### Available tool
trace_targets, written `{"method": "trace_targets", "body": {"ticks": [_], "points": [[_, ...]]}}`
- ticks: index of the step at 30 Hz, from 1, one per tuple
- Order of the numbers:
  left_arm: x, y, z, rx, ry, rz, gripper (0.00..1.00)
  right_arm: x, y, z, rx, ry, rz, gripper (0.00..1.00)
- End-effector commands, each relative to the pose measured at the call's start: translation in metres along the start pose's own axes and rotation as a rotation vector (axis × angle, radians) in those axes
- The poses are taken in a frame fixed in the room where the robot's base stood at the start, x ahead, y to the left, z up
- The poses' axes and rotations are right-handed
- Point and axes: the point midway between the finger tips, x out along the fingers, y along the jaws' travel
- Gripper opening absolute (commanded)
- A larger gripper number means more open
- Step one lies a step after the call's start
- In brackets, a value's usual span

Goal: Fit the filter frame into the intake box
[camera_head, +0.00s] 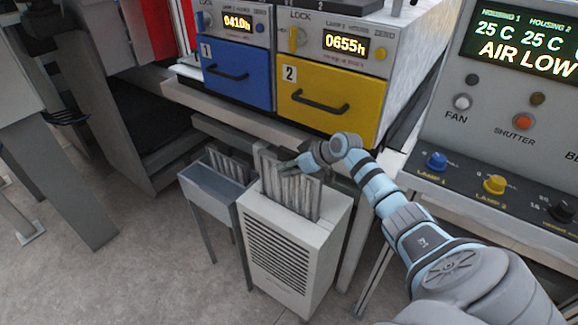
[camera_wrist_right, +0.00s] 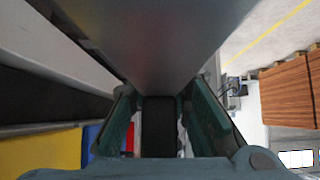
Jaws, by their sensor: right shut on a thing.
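The filter frame (camera_head: 291,192) is a grey pleated panel, upright at the top of the white louvred intake box (camera_head: 277,262). Its lower edge is hidden by the box's rim, so I cannot tell how deep it sits. My right gripper (camera_head: 290,166) is shut on the frame near its top edge, reaching in from the right. In the right wrist view the frame (camera_wrist_right: 150,45) shows as a broad grey surface running up from between the two fingers (camera_wrist_right: 158,125). My left gripper is not in view.
A grey bin on legs (camera_head: 212,192) holding more pleated panels (camera_head: 230,164) stands left of the box. Blue (camera_head: 236,77) and yellow (camera_head: 328,106) drawers sit above, behind the bench edge (camera_head: 240,118). A control panel (camera_head: 500,130) is at right. The floor at front left is clear.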

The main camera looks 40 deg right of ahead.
Motion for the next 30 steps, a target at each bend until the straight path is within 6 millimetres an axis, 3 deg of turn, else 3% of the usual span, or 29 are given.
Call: {"method": "trace_targets", "body": {"ticks": [30], "points": [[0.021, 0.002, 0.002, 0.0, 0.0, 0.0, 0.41, 0.018, 0.0, 0.019, 0.0, 0.002, 0.0, 0.0]]}}
